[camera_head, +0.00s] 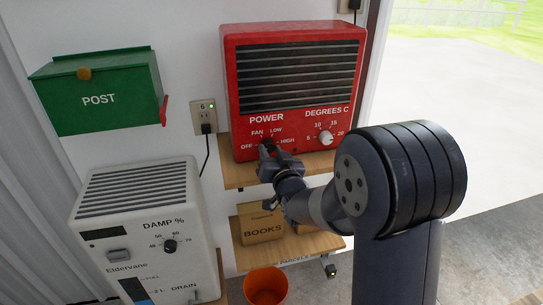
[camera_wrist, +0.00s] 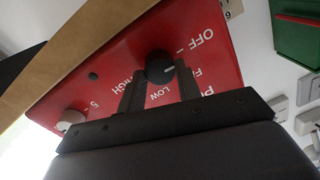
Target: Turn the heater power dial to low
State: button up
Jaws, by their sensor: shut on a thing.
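The red heater (camera_head: 295,85) stands on a wooden shelf, with POWER and DEGREES C dials on its front. In the wrist view, turned over, the black power dial (camera_wrist: 158,62) sits between the two dark fingers of my gripper (camera_wrist: 159,76). The fingers are shut on it from both sides. Its white mark points right, roughly towards the partly hidden FAN label; the exact setting is hard to tell. LOW (camera_wrist: 164,92) and OFF (camera_wrist: 194,41) are readable. In the head view my gripper (camera_head: 268,150) hides most of the dial.
A white temperature dial (camera_head: 325,137) is right of the power dial. A green POST box (camera_head: 98,98) hangs at left, above a white dehumidifier (camera_head: 140,220). A box marked BOOKS (camera_head: 262,224) is on the lower shelf, with an orange bucket (camera_head: 266,286) below.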

jog(key=m+b, duration=0.2)
jog(key=b, duration=0.1)
jog(key=shift+f, duration=0.35)
jog(key=m+b, duration=0.3)
jog(key=shift+b, duration=0.4)
jog(key=m+b, duration=0.6)
jog(key=shift+m+t, duration=0.3)
jog(key=m+b, duration=0.3)
jog(key=b, duration=0.1)
jog(key=shift+m, duration=0.4)
jog(key=m+b, duration=0.3)
jog(key=b, duration=0.1)
jog(key=shift+m+h, duration=0.3)
jog(key=shift+m, duration=0.1)
jog(key=shift+a+r+m+b, duration=0.1)
jog(key=shift+r+m+b, duration=0.1)
jog(key=shift+m+b, duration=1.75)
jog(key=shift+m+h+p, duration=0.35)
jog(key=shift+m+h, duration=0.05)
jog(key=shift+m, duration=0.05)
